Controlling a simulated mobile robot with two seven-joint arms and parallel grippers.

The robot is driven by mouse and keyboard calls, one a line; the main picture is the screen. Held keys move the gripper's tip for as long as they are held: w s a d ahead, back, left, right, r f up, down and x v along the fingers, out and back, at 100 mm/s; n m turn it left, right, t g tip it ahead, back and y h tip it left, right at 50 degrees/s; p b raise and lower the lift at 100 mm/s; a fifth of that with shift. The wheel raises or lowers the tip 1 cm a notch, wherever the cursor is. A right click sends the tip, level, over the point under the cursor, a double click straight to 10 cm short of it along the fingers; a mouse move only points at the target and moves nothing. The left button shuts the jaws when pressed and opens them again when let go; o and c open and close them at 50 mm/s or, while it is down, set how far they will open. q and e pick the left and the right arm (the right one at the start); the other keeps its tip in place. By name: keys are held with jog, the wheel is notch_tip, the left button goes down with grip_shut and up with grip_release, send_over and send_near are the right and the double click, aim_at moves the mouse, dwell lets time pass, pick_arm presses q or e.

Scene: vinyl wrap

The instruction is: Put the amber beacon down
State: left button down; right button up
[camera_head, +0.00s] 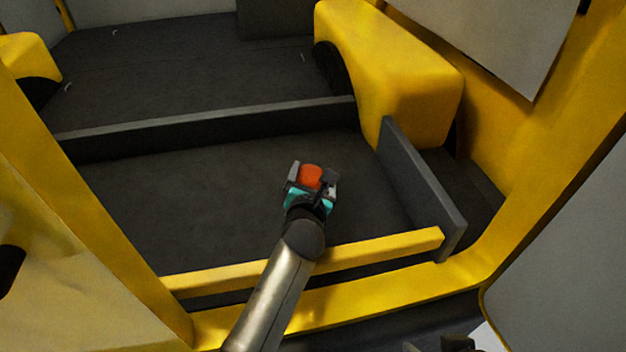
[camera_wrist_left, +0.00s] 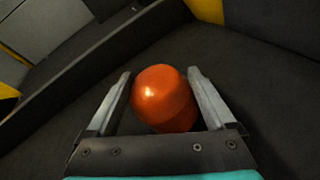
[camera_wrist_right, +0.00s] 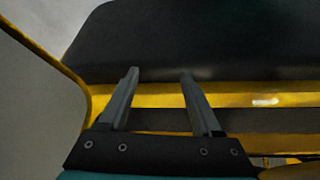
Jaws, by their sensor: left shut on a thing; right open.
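The amber beacon (camera_head: 312,176) is a glossy orange-red dome on a short round body. In the left wrist view the beacon (camera_wrist_left: 163,98) sits between the two fingers of my left gripper (camera_wrist_left: 160,74), which is shut on it. My left gripper (camera_head: 313,174) is over the dark floor of the yellow vehicle's bay, inside the front sill. I cannot tell whether the beacon touches the floor. My right gripper (camera_wrist_right: 158,74) is open and empty, outside the bay near the yellow sill.
The bay floor (camera_head: 220,195) is clear around the beacon. A low dark divider (camera_head: 210,130) runs behind it, and a dark upright panel (camera_head: 420,185) stands to the right. A yellow wheel arch (camera_head: 400,75) is at the back right. The yellow front bar (camera_head: 380,249) lies under my left arm.

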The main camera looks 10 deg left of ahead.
pick_arm(q)
jog(key=shift+r, duration=0.15)
grip_release()
jog(key=shift+s, duration=0.2)
jog(key=p+v, duration=0.5)
jog(key=v, duration=0.6)
jog(key=shift+s, duration=0.3)
pick_arm(e)
notch_tip(320, 180, down, 10)
jog(key=s+d+g, duration=0.1)
jog(key=s+g, duration=0.1)
jog(key=shift+r, duration=0.25)
